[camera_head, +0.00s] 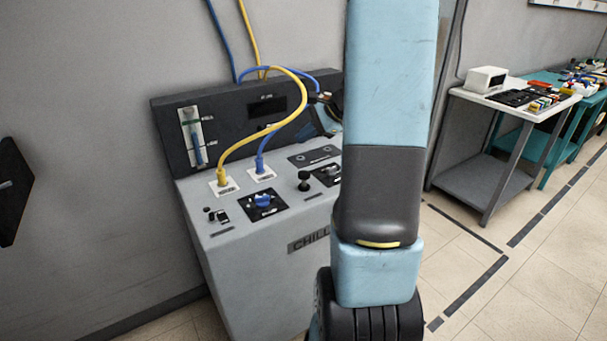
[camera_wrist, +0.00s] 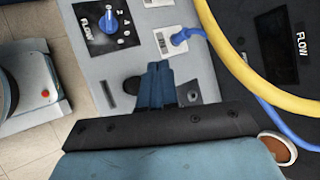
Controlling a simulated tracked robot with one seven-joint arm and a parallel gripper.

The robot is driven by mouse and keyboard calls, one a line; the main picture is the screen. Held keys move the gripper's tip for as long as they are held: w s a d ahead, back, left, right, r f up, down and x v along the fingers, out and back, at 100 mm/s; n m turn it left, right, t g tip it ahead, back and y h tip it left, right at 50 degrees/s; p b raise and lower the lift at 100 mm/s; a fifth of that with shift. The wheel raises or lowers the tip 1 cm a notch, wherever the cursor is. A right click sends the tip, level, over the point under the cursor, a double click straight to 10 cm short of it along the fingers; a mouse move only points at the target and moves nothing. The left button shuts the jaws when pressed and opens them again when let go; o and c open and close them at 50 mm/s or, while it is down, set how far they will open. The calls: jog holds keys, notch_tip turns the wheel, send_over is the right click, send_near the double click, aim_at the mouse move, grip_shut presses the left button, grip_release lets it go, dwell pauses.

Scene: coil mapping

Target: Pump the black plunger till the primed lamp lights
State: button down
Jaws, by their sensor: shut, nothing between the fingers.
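The black plunger (camera_head: 304,180) stands upright on the sloping top of the grey chiller cabinet (camera_head: 250,283). In the wrist view its dark round head (camera_wrist: 133,85) shows just left of my blue fingers. My gripper (camera_wrist: 157,68) is shut and empty, held over the cabinet top. I cannot tell whether it touches the plunger. A black plate (camera_head: 314,156) with small round fittings lies behind the plunger and is partly hidden by my fingers in the wrist view. I see no lit lamp, and cannot tell which fitting is the primed lamp.
A yellow hose (camera_head: 290,118) and a blue hose (camera_head: 268,143) arch over the cabinet. In the wrist view the yellow hose (camera_wrist: 245,72) passes right of my fingers. A blue flow dial (camera_head: 264,200) sits left of the plunger. A white table (camera_head: 492,98) stands at right.

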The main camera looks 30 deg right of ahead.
aim_at(307, 174)
jog(key=shift+w+d+f, duration=0.15)
jog(key=shift+d+f, duration=0.2)
jog(key=shift+d, duration=0.1)
jog(key=shift+f+m, duration=0.1)
jog(key=shift+m, duration=0.2)
jog(key=shift+f, duration=4.3)
jog(key=shift+f, duration=0.1)
jog(key=shift+f, duration=0.25)
